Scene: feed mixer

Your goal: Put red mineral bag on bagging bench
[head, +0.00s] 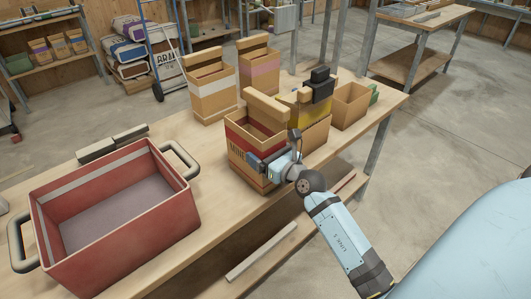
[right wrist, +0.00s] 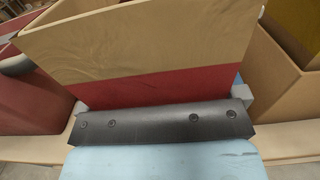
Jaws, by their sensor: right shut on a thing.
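The red mineral bag (head: 238,135), a tan open-topped bag with a red band, is near the front edge of the wooden bench (head: 205,222). My right gripper (head: 268,165) is shut on its near side. In the right wrist view the bag (right wrist: 140,50) stands upright behind the dark gripper bar (right wrist: 155,124), its red band just above the bar. I cannot tell whether its base touches the bench. My left gripper is not in view.
A red handled tote (head: 120,250) stands at left. White-banded (head: 212,100), pink-banded (head: 260,72) and yellow-banded (head: 318,130) bags and a plain box (head: 350,103) stand around the red bag. Bare bench lies between tote and bag. Another wooden table (head: 425,20) is at back right.

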